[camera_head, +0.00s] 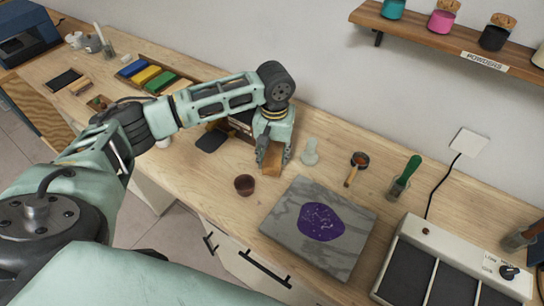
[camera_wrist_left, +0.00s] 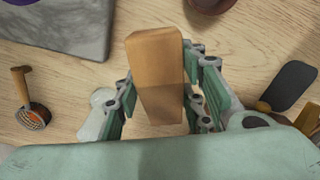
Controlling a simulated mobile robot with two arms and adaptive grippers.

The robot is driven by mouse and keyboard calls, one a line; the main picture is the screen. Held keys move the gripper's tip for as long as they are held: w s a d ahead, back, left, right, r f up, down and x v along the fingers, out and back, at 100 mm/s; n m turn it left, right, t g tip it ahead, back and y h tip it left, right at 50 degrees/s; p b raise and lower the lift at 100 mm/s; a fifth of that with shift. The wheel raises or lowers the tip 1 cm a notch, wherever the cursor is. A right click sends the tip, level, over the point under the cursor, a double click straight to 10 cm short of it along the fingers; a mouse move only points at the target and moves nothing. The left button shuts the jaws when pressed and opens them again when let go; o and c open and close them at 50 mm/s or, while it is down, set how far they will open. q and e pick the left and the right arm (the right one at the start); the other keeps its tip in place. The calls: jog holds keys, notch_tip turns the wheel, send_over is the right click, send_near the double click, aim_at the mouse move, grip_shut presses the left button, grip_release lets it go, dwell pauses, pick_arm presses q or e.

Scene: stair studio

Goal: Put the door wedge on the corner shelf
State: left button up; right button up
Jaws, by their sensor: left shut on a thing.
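The door wedge is a tan wooden block (camera_head: 271,160) held between the fingers of my left gripper (camera_head: 272,150). In the left wrist view the wedge (camera_wrist_left: 155,70) points away from the palm, with a green-padded finger on each side. The left gripper is shut on it, over the wooden worktop. I cannot tell whether the wedge touches the worktop. No shelf that is clearly a corner shelf shows. A wooden wall shelf (camera_head: 440,38) labelled "POWDERS" is at the upper right. My right gripper is not in view.
Near the wedge are a small brown cup (camera_head: 244,185), a grey stone slab (camera_head: 301,245) with a purple patch, a pale stopper-like piece (camera_head: 310,153) and a wooden-handled scoop (camera_head: 356,168).

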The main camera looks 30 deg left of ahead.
pick_arm(q)
notch_tip(320, 180, down, 3)
jog(key=shift+f, duration=0.1)
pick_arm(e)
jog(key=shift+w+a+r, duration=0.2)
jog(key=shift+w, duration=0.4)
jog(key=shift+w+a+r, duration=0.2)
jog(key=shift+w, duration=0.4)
pick_arm(q)
jog(key=shift+f+p, duration=0.1)
jog(key=shift+p, duration=0.2)
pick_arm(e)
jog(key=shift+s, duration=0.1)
pick_arm(q)
jog(key=o, duration=1.1)
jog(key=shift+o, duration=0.7)
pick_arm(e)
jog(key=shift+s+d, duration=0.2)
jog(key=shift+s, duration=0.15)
